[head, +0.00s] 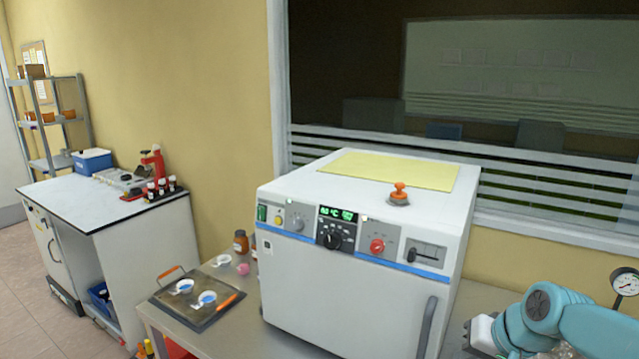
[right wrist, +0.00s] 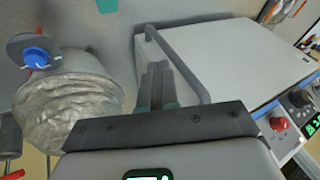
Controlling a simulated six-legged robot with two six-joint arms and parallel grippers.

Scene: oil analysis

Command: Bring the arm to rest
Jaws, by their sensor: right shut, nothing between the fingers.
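My right arm, teal and white, comes in at the lower right of the head view; its gripper is not clearly seen there. In the right wrist view my right gripper (right wrist: 157,85) is shut and empty, its dark fingers together. It appears beside the grey bar handle (right wrist: 182,62) on the white oven's door; I cannot tell whether they touch. The white oven (head: 350,285) stands on the bench with its door shut, and its handle (head: 425,328) shows in the head view. My left gripper is not in view.
A silvery wrapped vessel (right wrist: 92,100) is close left of the gripper in the wrist view. A tray (head: 172,309) with two small dishes lies left of the oven. A pressure gauge (head: 625,284) is at the right edge. A white-topped cabinet (head: 95,215) stands at the back left.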

